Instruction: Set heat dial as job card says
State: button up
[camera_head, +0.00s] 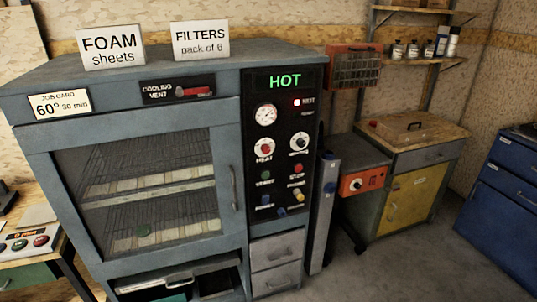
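A grey-blue oven (128,70) fills the left and middle. Its job card (59,103) at the upper left reads "60° 30 min". The black control panel (285,88) on the right side carries a green "HOT" display (285,81) and a round gauge (265,115). The heat dial (264,149) is a white-ringed dial with a red centre, labelled "HEAT"; its exact setting is too small to read. A similar white-ringed dial (298,144) sits to its right, its label unclear. A red lamp (297,102) is lit near the gauge. My gripper is not in view.
The oven's glass door (140,185) is shut, with wire racks inside. Signs for foam sheets (112,46) and filters (200,41) stand on top. A wooden-topped cabinet (415,130) and blue drawers (505,190) stand right. Open floor (400,270) lies at lower right.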

aim_at(265, 149)
jog(key=k, duration=1)
jog(key=u, duration=3.65)
jog(key=i, duration=0.1)
jog(key=z, duration=2.45)
jog(key=i, duration=0.8)
jog(key=u, duration=0.05)
